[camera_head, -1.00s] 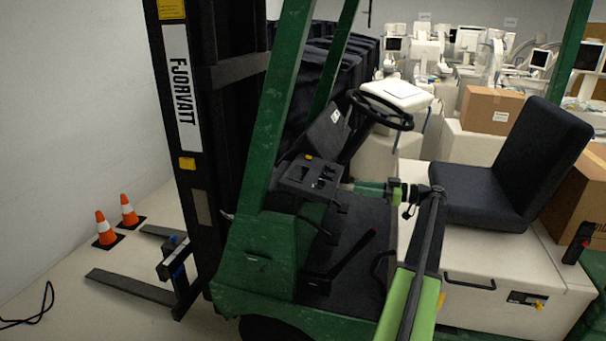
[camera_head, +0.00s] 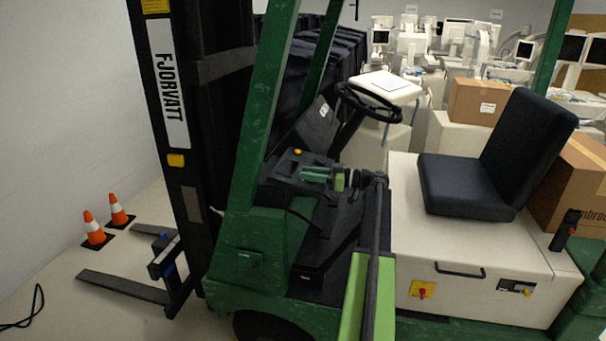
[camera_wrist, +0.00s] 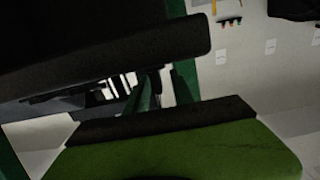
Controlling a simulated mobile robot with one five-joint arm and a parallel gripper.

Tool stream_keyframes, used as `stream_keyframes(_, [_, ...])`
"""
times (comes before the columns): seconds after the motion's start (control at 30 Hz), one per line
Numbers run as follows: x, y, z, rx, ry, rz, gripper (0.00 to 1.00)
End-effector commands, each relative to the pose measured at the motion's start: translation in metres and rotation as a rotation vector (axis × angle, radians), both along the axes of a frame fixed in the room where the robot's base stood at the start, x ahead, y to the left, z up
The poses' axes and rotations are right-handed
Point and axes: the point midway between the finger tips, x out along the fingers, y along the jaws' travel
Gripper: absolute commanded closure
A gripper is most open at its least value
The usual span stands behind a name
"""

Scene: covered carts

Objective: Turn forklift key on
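The green forklift (camera_head: 236,262) stands in front of me with its black control console (camera_head: 285,170) left of the steering wheel (camera_head: 368,102). A small yellow button (camera_head: 298,152) shows on the console. My gripper (camera_head: 304,174) is green and points left over the console's right part, covering some of it. I cannot tell whether it touches the console or how far apart its fingers are. A red knob on a yellow plate (camera_head: 422,290) is on the cream seat box. No key can be clearly made out. The wrist view is dark, with green and black shapes close up.
The black seat (camera_head: 465,184) stands on the seat box (camera_head: 440,240) to the right. A green post (camera_head: 268,110) rises left of the console. My arm crosses the floor opening. Cardboard boxes (camera_head: 476,102) and covered carts lie behind; orange cones (camera_head: 94,230) stand at far left.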

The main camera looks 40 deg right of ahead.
Motion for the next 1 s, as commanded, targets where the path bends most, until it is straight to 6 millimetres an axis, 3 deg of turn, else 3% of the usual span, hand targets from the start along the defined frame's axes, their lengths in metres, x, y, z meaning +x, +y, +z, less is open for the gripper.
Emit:
stream_keyframes(0.2, [0.016,0.01,0.0,0.0,0.0,0.0,0.71])
stream_keyframes(0.43, [0.018,0.011,0.0,0.0,0.0,0.001,0.71])
stream_keyframes(0.67, [0.018,0.011,0.0,0.0,0.0,0.001,0.98])
stream_keyframes(1.0, [0.018,0.012,0.0,0.0,0.0,0.001,1.0])
